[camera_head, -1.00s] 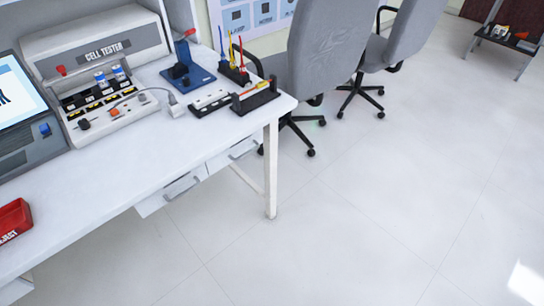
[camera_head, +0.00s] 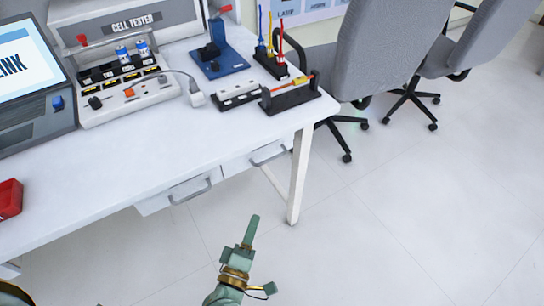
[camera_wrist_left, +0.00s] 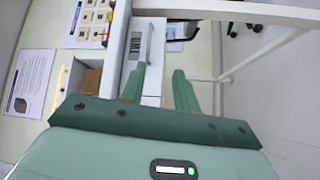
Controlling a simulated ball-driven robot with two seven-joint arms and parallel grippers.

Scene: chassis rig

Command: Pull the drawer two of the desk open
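The white desk (camera_head: 110,160) has two drawer fronts under its top. The nearer drawer (camera_head: 153,206) has a grey bar handle (camera_head: 190,191). The farther drawer (camera_head: 236,167), by the desk leg, has a similar handle (camera_head: 268,154). My right gripper is not in view.
The desk leg (camera_head: 299,175) stands right of the drawers. The cell tester (camera_head: 125,30), a red box (camera_head: 10,198) and a black tool holder (camera_head: 290,97) are on the desk. Office chairs (camera_head: 385,45) stand beyond. Floor right of the leg is clear.

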